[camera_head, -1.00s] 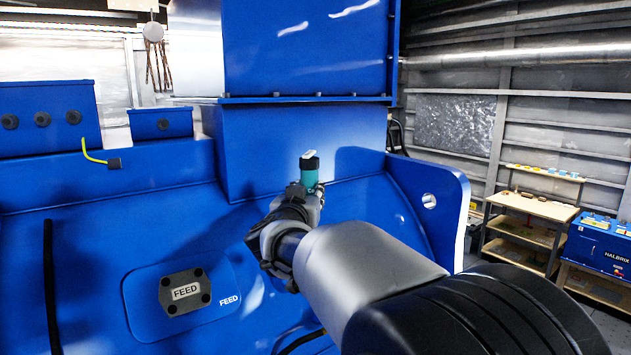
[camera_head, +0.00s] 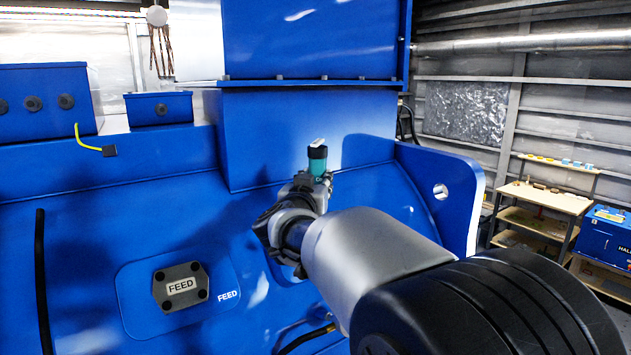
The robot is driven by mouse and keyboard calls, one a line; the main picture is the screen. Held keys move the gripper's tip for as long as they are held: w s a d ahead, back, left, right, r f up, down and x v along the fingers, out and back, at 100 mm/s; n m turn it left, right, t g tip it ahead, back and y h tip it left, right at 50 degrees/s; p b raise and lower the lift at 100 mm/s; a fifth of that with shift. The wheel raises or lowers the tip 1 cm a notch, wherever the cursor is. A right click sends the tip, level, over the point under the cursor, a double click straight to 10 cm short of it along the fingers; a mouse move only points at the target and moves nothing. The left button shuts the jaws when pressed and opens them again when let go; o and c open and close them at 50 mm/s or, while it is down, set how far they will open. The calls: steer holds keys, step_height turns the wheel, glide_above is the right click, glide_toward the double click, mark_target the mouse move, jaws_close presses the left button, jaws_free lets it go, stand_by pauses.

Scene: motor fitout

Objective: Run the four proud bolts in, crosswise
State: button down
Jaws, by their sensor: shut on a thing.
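My gripper (camera_head: 312,184) is shut on a teal and black tool (camera_head: 317,163), which stands up out of the jaws in front of the blue housing. A grey cover plate marked FEED (camera_head: 181,287) sits on a blue pad at the lower left, with dark round bolt heads (camera_head: 190,267) near its corners. I cannot tell from here how far the bolts stand out. My gripper and the tool are up and to the right of the plate, apart from it. The tool's lower end is hidden by my gripper.
A blue flange with a hole (camera_head: 441,191) rises to the right of my arm. A black cable (camera_head: 42,280) runs down at the left. A yellow-green lead (camera_head: 90,142) hangs at the upper left. A workbench (camera_head: 543,197) and a blue cabinet (camera_head: 604,240) stand far right.

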step_height(320, 180, down, 6)
steer(key=b, duration=0.3)
steer(key=shift+s+r+b, duration=0.1)
steer(key=shift+r+b, duration=0.1)
steer(key=shift+b, duration=0.1)
steer(key=shift+p, duration=0.55)
stand_by(0.6)
